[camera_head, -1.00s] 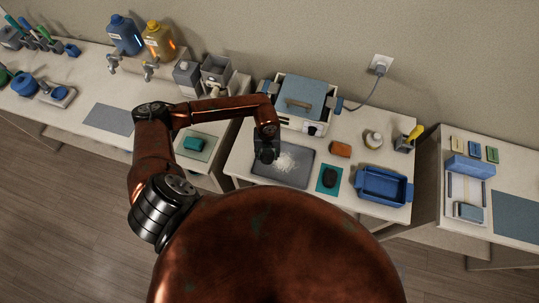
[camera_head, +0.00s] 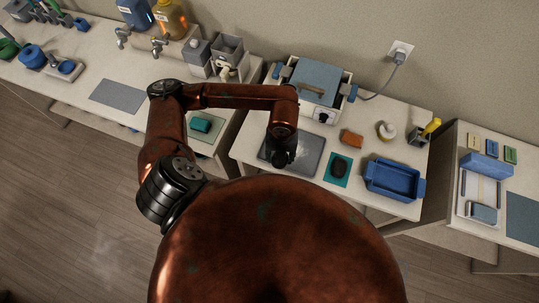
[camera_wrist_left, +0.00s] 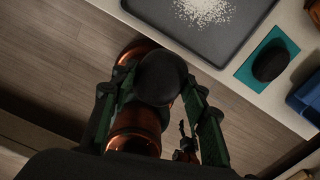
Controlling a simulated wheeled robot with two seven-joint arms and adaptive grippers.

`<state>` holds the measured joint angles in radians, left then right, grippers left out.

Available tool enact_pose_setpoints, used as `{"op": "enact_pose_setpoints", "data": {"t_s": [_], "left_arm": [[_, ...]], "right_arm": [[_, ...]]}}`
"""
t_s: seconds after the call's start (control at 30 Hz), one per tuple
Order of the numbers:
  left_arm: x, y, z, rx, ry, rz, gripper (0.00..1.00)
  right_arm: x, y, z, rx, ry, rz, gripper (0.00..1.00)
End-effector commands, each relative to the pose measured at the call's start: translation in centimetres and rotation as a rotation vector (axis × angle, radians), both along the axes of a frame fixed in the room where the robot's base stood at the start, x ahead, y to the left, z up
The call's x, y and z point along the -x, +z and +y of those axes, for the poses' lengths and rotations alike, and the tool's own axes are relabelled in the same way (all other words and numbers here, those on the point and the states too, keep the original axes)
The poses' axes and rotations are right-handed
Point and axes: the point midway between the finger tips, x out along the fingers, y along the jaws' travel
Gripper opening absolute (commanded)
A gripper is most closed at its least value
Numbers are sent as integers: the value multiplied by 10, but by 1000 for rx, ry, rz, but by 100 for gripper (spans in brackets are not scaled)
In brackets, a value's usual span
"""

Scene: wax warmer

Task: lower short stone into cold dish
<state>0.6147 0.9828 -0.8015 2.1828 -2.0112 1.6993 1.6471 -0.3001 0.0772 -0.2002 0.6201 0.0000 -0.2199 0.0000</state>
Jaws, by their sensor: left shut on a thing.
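My left gripper (camera_head: 283,160) shows in the head view in front of a dark flat tray (camera_head: 309,167), over its near-left part. In the left wrist view its green-sided fingers (camera_wrist_left: 158,95) are shut on a dark rounded stone (camera_wrist_left: 162,75). The stone is held in the air, with floor behind it in that view. The tray (camera_wrist_left: 180,35) there holds a patch of white grains (camera_wrist_left: 203,10). Another dark oval stone (camera_head: 339,168) lies on a teal mat (camera_head: 331,180). A blue two-handled dish (camera_head: 390,184) stands to its right. No label shows which dish is the cold one. My right gripper is out of view.
A white warmer with a blue-grey lid (camera_head: 318,82) stands behind the tray. An orange-brown block (camera_head: 352,138), a pale round jar (camera_head: 386,130) and a holder with a yellow item (camera_head: 432,127) are near the table's back. Gaps separate the tables.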

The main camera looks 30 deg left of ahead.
Motion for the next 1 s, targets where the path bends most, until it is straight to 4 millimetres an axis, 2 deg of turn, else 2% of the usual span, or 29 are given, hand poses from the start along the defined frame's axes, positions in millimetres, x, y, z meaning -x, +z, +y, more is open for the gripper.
{"op": "enact_pose_setpoints", "data": {"t_s": [0.1,0.43,1.0], "left_arm": [[-12,4,-22,3,-3,-2,12],[-42,12,-76,2,-3,-1,12],[-94,15,-170,0,-2,-1,12]], "right_arm": [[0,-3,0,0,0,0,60],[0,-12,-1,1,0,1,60],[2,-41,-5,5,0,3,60]]}}
